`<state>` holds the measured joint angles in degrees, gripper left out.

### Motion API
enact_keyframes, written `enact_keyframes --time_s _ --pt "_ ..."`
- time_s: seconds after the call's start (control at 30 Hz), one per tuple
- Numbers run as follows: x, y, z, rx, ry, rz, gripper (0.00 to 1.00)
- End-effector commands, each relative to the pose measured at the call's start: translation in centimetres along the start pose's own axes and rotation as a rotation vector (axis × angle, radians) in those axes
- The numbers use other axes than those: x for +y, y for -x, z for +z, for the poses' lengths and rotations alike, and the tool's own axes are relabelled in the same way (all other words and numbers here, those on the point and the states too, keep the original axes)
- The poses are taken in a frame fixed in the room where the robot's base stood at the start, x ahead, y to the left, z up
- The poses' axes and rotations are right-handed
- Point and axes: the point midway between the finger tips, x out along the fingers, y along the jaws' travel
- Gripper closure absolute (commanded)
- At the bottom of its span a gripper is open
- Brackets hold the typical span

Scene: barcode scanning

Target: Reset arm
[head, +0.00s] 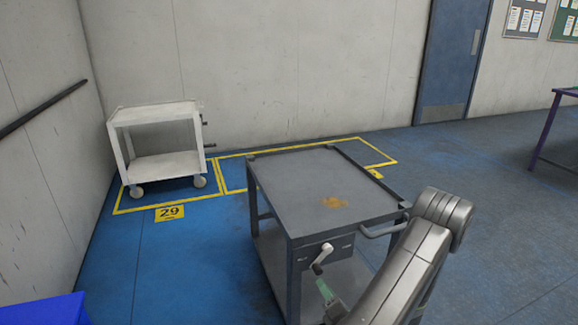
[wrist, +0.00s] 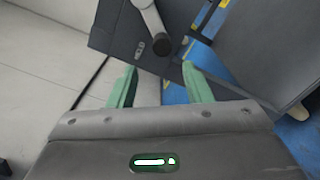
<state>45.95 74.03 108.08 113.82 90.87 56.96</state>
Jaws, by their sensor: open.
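My gripper (wrist: 160,72) has green fingers held apart with nothing between them in the wrist view. In the head view my gripper (head: 323,286) shows partly at the front of the grey cart (head: 290,183), below the crank handle (head: 322,258). In the wrist view the crank handle (wrist: 150,20) and its dark knob lie just beyond the fingertips, apart from them as far as I can see. My grey arm (head: 415,265) reaches in from the lower right and hides part of the cart's right side.
A white cart (head: 157,163) stands near the left wall by a yellow floor marking "29" (head: 170,212). A blue object (head: 45,310) is at the lower left. A purple-legged table (head: 548,125) is at the right edge. Blue floor is open on the right.

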Motion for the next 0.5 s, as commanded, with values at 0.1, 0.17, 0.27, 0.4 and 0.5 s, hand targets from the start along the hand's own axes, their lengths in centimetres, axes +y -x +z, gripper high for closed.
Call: enact_keyframes --time_s 0.1,0.17,0.27,0.4,0.5 --pt "-0.1 -2.0 -0.1 0.002 0.002 0.002 0.55" --pt "-0.1 -3.0 -0.1 0.002 0.004 0.001 0.55" --pt "-0.1 -4.7 -0.1 0.001 0.003 0.002 0.55" --pt "-0.1 -7.3 0.0 0.000 0.004 0.002 0.55" --pt "-0.1 -9.2 0.0 0.000 0.004 0.002 0.55"
